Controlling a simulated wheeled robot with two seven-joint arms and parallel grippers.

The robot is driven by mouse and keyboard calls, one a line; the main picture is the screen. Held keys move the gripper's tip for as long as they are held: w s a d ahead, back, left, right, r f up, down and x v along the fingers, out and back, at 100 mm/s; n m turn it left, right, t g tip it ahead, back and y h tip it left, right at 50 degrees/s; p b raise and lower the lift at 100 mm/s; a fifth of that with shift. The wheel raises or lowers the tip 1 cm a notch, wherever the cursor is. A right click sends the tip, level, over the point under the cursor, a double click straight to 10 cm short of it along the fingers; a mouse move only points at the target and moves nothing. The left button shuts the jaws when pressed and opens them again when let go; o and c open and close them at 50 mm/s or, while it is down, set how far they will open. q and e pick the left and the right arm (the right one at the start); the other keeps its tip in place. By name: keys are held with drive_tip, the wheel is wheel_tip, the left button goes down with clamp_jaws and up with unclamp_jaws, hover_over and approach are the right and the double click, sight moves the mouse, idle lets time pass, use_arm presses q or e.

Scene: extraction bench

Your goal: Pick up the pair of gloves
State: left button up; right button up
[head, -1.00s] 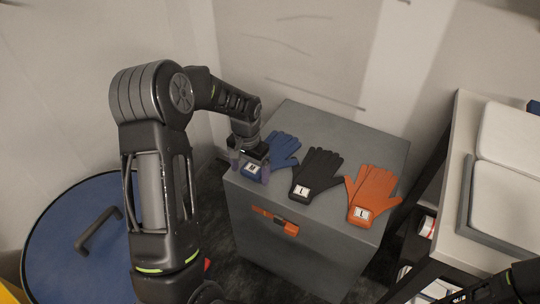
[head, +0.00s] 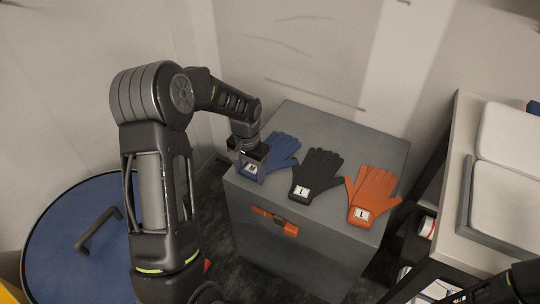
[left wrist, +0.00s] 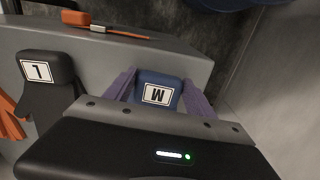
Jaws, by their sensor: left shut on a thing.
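Three pairs of gloves lie on the grey cabinet: blue gloves (head: 284,147) with an M label at the left, black gloves (head: 317,170) with an L label in the middle, and orange gloves (head: 373,188) with an L label at the right. My left gripper (head: 249,170) is shut on the cuff of the blue gloves at the cabinet's left edge. In the left wrist view its purple fingers stand on both sides of the blue cuff (left wrist: 157,90). The black cuff (left wrist: 46,66) is beside it. My right gripper is not clearly visible.
The grey cabinet (head: 300,255) has an orange latch (head: 275,220) on its front. A shelf unit (head: 455,150) with pale pads (head: 505,205) stands at the right. A round blue lid (head: 60,250) with a dark handle is at the lower left. A wall is behind.

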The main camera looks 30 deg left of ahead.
use_arm(q)
drive_tip(key=c, duration=0.8)
wheel_tip(320, 180, up, 10)
drive_tip(key=shift+p, duration=0.45)
idle(0.4)
